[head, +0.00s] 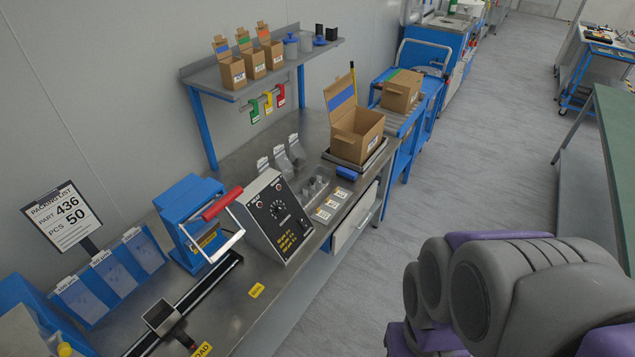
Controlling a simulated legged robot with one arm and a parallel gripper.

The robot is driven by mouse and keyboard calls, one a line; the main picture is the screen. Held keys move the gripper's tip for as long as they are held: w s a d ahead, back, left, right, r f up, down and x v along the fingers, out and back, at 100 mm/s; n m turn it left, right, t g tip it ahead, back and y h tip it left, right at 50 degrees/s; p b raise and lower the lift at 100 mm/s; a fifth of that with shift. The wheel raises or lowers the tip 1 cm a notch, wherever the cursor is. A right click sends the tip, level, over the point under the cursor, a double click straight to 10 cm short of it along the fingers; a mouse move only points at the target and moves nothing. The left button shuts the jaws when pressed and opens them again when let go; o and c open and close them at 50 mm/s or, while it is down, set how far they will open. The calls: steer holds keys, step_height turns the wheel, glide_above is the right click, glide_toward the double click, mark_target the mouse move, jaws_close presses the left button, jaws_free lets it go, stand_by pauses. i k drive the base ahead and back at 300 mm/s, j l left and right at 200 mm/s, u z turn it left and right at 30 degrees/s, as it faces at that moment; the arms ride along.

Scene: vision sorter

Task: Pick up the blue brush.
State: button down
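I cannot clearly make out a blue brush in the head view. A small blue object (344,173) lies on the bench at the near edge of the dark flat plate under the open carton; it is too small to tell whether it is the brush. My folded grey and purple arm fills the lower right, well apart from the bench. The fingers of my gripper do not show.
The steel bench (232,310) runs along the wall, with a blue press (190,215), a control box (275,213) and an open carton (357,136). A shelf (285,68) holds small boxes above. The grey floor (475,130) on the right is clear.

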mark_target(351, 176)
steer(key=i+l+u, duration=0.1)
steer(key=i+l, duration=0.25)
steer(key=i+l+u, duration=0.15)
steer(key=i+l, duration=0.15)
steer(key=i+l+u, duration=0.1)
steer(key=i+l, duration=0.2)
steer(key=i+l+u, duration=0.15)
steer(key=i+l, duration=0.15)
steer(key=l, duration=0.25)
steer(key=i+l+u, duration=0.1)
steer(key=i+l, duration=0.15)
steer(key=l, duration=0.15)
steer(key=i+l+u, duration=0.15)
steer(key=i+l, duration=0.15)
steer(key=l, duration=0.2)
